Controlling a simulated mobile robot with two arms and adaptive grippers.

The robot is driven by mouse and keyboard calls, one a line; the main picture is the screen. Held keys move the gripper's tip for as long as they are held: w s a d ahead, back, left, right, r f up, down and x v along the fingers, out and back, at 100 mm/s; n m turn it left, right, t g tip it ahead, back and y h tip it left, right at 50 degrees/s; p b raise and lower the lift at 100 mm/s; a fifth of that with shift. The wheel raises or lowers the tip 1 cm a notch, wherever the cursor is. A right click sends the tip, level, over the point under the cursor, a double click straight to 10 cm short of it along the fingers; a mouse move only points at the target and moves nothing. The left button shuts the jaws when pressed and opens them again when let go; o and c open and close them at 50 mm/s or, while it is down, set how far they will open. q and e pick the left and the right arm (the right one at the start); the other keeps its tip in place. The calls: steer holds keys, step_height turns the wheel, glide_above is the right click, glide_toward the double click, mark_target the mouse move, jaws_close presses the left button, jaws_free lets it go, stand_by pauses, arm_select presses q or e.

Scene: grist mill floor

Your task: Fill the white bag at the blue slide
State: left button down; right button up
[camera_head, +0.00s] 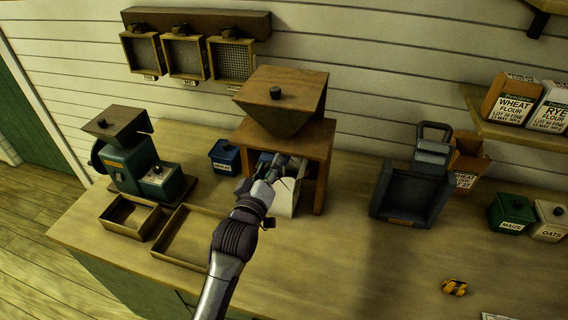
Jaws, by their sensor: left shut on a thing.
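The white bag (289,204) stands under the wooden hopper (283,94), between the legs of its stand. My left gripper (284,164) reaches in under the stand's top board, just above the bag's mouth. It is shut on the blue slide (263,161), though its fingers and the shade hide most of the slide and the grip itself. The bag's upper part is partly covered by the gripper, and its inside cannot be seen. My right gripper is out of view.
A green mill (129,165) and wooden trays (130,216) stand to the left. A blue box (224,157) sits beside the stand. A dark scale (413,191) stands to the right, with green (510,213) and white (549,222) tins beyond. The front middle counter is clear.

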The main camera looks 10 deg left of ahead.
arm_select(q)
steer(key=shift+r, duration=0.1)
steer(key=shift+w, duration=0.65)
steer(key=shift+w+r+p, duration=0.1)
steer(key=shift+r+p, duration=0.2)
steer(key=shift+p, duration=0.15)
